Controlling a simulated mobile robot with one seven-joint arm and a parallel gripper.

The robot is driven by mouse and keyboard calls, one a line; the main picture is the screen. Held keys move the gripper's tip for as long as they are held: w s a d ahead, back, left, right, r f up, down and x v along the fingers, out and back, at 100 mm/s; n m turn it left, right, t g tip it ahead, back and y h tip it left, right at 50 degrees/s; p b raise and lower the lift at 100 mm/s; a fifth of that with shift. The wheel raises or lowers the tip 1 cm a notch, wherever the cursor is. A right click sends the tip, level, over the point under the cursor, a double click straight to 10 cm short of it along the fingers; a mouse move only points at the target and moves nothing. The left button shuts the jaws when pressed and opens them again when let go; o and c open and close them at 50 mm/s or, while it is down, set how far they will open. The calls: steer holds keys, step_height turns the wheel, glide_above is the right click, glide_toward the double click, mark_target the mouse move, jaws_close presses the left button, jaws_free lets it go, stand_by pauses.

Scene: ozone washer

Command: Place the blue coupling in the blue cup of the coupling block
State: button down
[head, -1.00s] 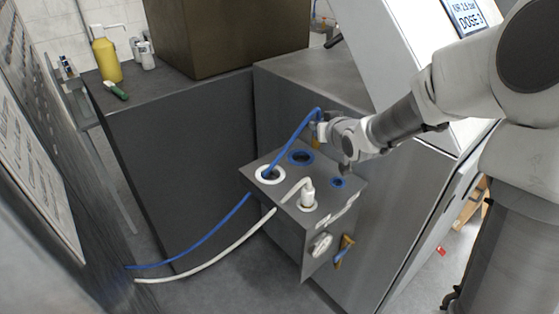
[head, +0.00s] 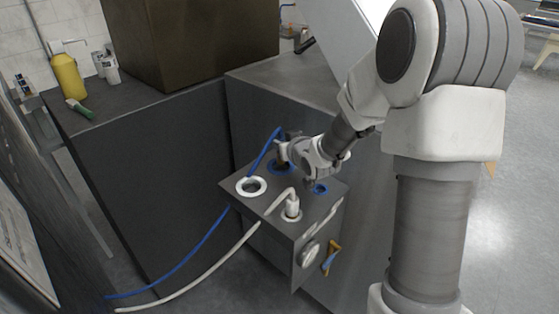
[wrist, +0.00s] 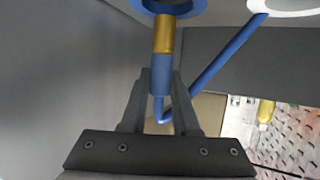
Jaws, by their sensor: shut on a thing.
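My gripper (head: 284,151) is shut on the blue coupling (wrist: 160,78), whose brass-coloured part (wrist: 163,36) sticks out beyond the fingers (wrist: 160,100). The grey coupling block (head: 268,208) stands below my gripper. The coupling's far end overlaps the large blue cup (wrist: 196,7) at the top of the wrist view. I cannot tell whether the end is inside the cup or only over it. In the head view my gripper partly covers this blue cup (head: 279,170). The blue hose (head: 262,152) loops up to the coupling.
The block's top also has an empty-looking white cup (head: 252,187), a small blue cup (head: 319,188) and a white coupling (head: 292,206) with a white hose. Dark cabinets stand behind. A yellow bottle (head: 66,76) is on the left counter.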

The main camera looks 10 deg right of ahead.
mark_target(281, 163)
steer(key=shift+f+b, duration=0.45)
steer(key=shift+f, duration=1.65)
steer(key=shift+f+b, duration=0.25)
steer(key=shift+b, duration=0.05)
steer(key=c, duration=0.7)
jaws_free()
steer(key=shift+o, duration=0.2)
steer(key=shift+r, duration=0.1)
steer(key=shift+s+r+p, duration=0.2)
steer(key=shift+r+p, duration=0.1)
steer(key=shift+p, duration=0.1)
steer(key=p+v, duration=0.1)
steer(key=v, duration=1)
steer(key=shift+s+d+p, duration=0.1)
steer(key=shift+s+p, duration=0.2)
